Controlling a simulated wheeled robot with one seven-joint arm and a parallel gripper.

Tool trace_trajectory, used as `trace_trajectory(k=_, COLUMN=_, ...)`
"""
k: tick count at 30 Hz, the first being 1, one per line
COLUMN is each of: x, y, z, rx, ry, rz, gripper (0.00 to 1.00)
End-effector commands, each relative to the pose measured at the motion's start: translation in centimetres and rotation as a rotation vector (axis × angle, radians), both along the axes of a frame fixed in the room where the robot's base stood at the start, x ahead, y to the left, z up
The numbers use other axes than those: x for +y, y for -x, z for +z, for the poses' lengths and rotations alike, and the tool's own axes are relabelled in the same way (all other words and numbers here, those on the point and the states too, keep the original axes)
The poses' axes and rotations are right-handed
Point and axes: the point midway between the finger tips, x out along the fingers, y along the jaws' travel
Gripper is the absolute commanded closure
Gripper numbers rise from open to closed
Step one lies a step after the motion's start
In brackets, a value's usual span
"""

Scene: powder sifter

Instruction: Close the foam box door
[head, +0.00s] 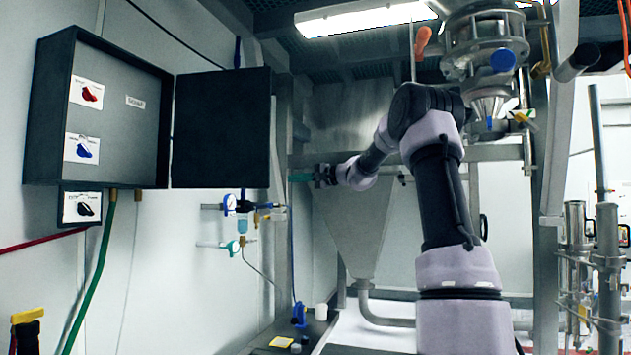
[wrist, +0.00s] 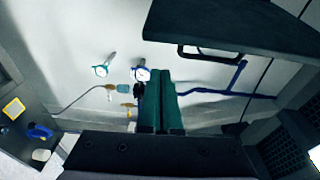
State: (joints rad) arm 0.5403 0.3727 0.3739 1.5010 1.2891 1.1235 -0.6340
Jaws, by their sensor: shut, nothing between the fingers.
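The foam box (head: 118,120) is a dark grey box on the left wall. Its front is open and shows a red switch and a blue switch. Its door (head: 222,128) is a flat black panel hinged on the box's right side, swung wide open to the right. In the wrist view the door (wrist: 235,27) appears as a dark panel at upper right, with a black handle (wrist: 210,52) by its lower edge. My gripper (head: 291,177), with green fingers, is right of the door and appears apart from it. In the wrist view the fingers (wrist: 162,76) are together and empty.
Gauges and valves (head: 236,205) stick out from the wall below the door. A steel post (head: 282,130) and a large hopper (head: 350,220) stand right of the door. A green hose (head: 100,265) hangs below the box.

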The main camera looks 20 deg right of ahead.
Motion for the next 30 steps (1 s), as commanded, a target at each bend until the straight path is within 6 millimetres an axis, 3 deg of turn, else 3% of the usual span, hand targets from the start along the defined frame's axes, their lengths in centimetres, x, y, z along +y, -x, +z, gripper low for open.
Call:
trace_trajectory(k=3, x=-0.7, y=-0.8, z=0.3, rx=-0.015, ry=-0.028, rz=-0.007, gripper=1.00)
trace_trajectory(k=7, x=-0.1, y=-1.6, z=0.3, rx=-0.015, ry=-0.032, rz=-0.007, gripper=1.00)
trace_trajectory(k=23, x=6.5, y=-8.0, z=0.2, rx=-0.013, ry=-0.030, rz=-0.006, gripper=1.00)
trace_trajectory(k=30, x=7.5, y=-5.2, z=0.3, rx=-0.014, ry=-0.029, rz=-0.009, gripper=1.00)
